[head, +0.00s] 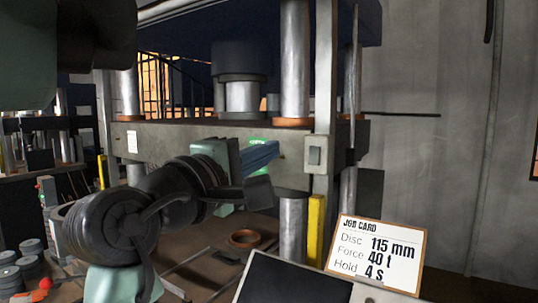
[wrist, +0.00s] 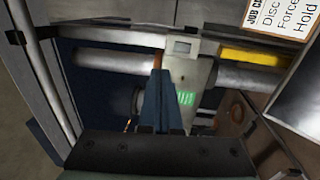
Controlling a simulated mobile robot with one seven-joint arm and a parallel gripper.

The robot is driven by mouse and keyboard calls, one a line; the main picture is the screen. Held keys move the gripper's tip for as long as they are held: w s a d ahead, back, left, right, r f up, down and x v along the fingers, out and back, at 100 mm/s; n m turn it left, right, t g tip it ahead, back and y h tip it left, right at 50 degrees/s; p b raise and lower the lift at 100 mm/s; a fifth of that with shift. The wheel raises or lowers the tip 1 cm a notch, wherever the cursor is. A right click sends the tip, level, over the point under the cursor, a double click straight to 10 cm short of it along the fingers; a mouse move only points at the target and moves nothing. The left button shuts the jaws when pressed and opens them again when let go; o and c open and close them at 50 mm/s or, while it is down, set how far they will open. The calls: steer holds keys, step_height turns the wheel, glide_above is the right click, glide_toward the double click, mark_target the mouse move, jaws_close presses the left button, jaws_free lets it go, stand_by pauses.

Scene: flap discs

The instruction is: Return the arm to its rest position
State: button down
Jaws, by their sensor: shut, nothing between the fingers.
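My arm reaches from the lower left of the head view toward the press. My gripper (head: 277,151) has blue fingers, held together with nothing between them, in front of the press's grey crossbeam (head: 165,140). In the wrist view my gripper (wrist: 157,74) shows as a narrow blue wedge pointing away from the camera. I cannot tell whether the fingertips touch anything. A green panel (head: 257,142) on the press is partly hidden behind the fingers; green also shows beside them in the wrist view (wrist: 185,98).
Steel columns (head: 295,60) and a grey switch box (head: 314,155) stand close to my gripper. A job card (head: 375,255) reads 115 mm, 40 t, 4 s, beside a dark screen (head: 290,282). Several grey discs (head: 30,247) stand at lower left. A copper-coloured ring (head: 245,238) lies below.

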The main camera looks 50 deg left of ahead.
steer(key=w+d+r+m+t+b, duration=0.1)
steer(key=w+d+m+t, duration=0.2)
steer(key=d+m, duration=0.95)
steer(key=s+d+r+m+t+h, duration=0.1)
steer(key=s+d+m, duration=0.1)
steer(key=d, duration=0.5)
steer(key=s+d+r+m+t+h, duration=0.1)
steer(key=s+d+m+t+h, duration=0.1)
steer(key=d, duration=0.5)
steer(key=s+d+r+m+t+h+b, duration=0.1)
steer(key=s+d+r+m+t, duration=0.1)
steer(key=s+d+m, duration=0.2)
steer(key=d, duration=0.3)
steer(key=shift+s+d+h, duration=0.15)
steer(key=shift+s+h, duration=0.15)
steer(key=shift+t, duration=0.3)
